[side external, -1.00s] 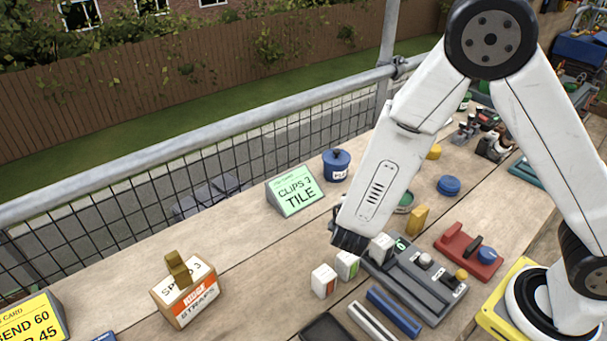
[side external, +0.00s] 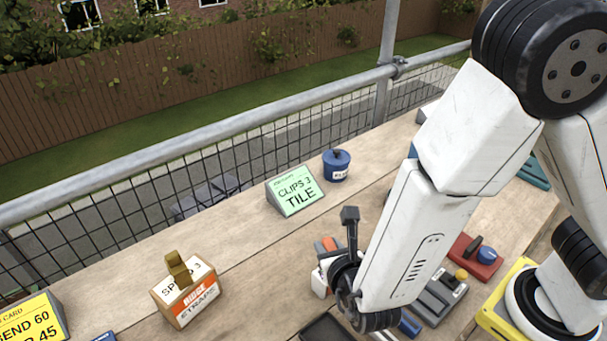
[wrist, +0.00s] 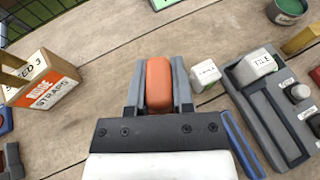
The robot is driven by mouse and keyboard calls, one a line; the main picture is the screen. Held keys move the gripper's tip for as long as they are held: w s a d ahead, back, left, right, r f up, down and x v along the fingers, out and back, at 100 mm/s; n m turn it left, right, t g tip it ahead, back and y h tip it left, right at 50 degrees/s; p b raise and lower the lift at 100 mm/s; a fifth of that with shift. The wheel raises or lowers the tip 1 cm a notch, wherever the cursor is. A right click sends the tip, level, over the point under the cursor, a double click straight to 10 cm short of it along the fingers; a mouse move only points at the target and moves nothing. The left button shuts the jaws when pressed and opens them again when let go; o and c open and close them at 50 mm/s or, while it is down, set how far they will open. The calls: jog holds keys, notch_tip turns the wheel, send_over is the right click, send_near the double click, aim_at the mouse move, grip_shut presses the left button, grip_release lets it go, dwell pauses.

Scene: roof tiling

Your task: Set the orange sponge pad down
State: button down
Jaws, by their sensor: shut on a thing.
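The orange sponge pad (wrist: 158,88) is a rounded block held lengthwise between the two grey fingers of my gripper (wrist: 158,72) in the wrist view. My gripper is shut on it, with a finger along each side. In the side external view a small part of the pad (side external: 329,244) shows beside my gripper (side external: 339,246); the rest is hidden behind the fingers and wrist. Bare wood lies beyond the pad in the wrist view. I cannot tell how high the pad is above the bench.
A white block (wrist: 205,77) stands just right of the gripper. A grey tray (wrist: 262,115) and a blue bar (wrist: 241,146) lie further right. The straps box (side external: 187,291) is at left, the green tile card (side external: 295,191) behind. Bench between them is clear.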

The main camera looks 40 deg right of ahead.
jog(key=shift+w+a+f, duration=0.75)
jog(key=shift+w+f, duration=0.8)
jog(key=shift+w, duration=0.55)
jog(key=shift+w+a+f, duration=0.8)
jog(key=shift+w+f, duration=0.8)
jog(key=shift+w, duration=0.5)
jog(key=shift+w+a+f, duration=0.75)
jog(key=shift+w+f, duration=0.8)
jog(key=shift+w, duration=0.55)
jog(key=shift+w+f, duration=0.1)
jog(key=shift+w+a+f, duration=0.1)
jog(key=shift+w+f, duration=0.1)
jog(key=shift+f, duration=1.5)
jog(key=shift+f, duration=0.1)
jog(key=shift+c, duration=2.4)
grip_release()
